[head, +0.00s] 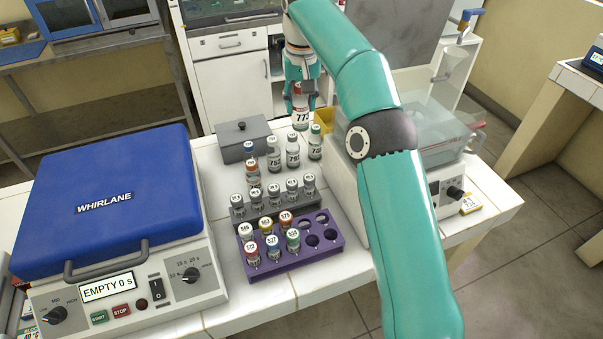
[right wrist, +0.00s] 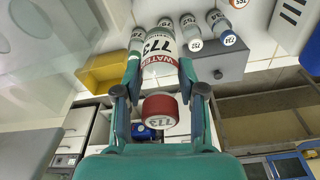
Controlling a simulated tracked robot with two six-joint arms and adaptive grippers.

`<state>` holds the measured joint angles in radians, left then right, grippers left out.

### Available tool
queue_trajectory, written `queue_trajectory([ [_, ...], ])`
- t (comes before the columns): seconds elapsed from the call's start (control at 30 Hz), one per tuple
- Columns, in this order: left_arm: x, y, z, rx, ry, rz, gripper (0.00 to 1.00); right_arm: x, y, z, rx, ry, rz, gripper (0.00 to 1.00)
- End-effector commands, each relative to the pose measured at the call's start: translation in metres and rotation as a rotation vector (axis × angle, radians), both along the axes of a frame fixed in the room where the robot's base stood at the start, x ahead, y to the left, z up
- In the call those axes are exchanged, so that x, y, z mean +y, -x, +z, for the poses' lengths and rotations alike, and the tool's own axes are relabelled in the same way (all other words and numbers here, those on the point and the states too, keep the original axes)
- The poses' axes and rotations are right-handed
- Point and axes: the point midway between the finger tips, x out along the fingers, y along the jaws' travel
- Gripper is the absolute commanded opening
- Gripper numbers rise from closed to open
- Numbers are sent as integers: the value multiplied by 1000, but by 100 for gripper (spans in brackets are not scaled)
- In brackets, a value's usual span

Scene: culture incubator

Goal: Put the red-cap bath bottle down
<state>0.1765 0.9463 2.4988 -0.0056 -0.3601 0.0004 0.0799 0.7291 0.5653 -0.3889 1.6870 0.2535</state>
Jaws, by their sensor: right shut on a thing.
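The red-cap bath bottle (head: 300,113), labelled 773, is held upright in my right gripper (head: 301,92) near the back edge of the bench. In the right wrist view the bottle (right wrist: 160,55) sits between the two fingers of my right gripper (right wrist: 160,82), with its red cap (right wrist: 160,111) toward the camera and "WATER" on its label. Whether its base touches the bench cannot be told. My left gripper is in neither view.
Several bottles, one green-capped (head: 315,142), stand just in front. A grey lidded box (head: 243,138) is left and a yellow bin (head: 324,121) right. Grey (head: 240,213) and purple (head: 336,245) racks hold vials nearer.

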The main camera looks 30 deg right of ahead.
Motion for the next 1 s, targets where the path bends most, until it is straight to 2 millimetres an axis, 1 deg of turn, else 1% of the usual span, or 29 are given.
queue_trajectory([
  [0.03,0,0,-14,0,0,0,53,0,1,-18,4,-1,0,4],
  [0.17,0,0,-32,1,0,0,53,0,1,-51,5,0,1,4],
  [0.4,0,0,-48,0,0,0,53,0,2,-109,4,-1,0,4],
  [0.53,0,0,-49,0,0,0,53,0,1,-131,2,-1,-1,4],
  [0.77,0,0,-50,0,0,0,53,0,0,-148,1,-1,-1,4],
  [1.0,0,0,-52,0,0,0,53,0,1,-180,3,0,-1,4],
])
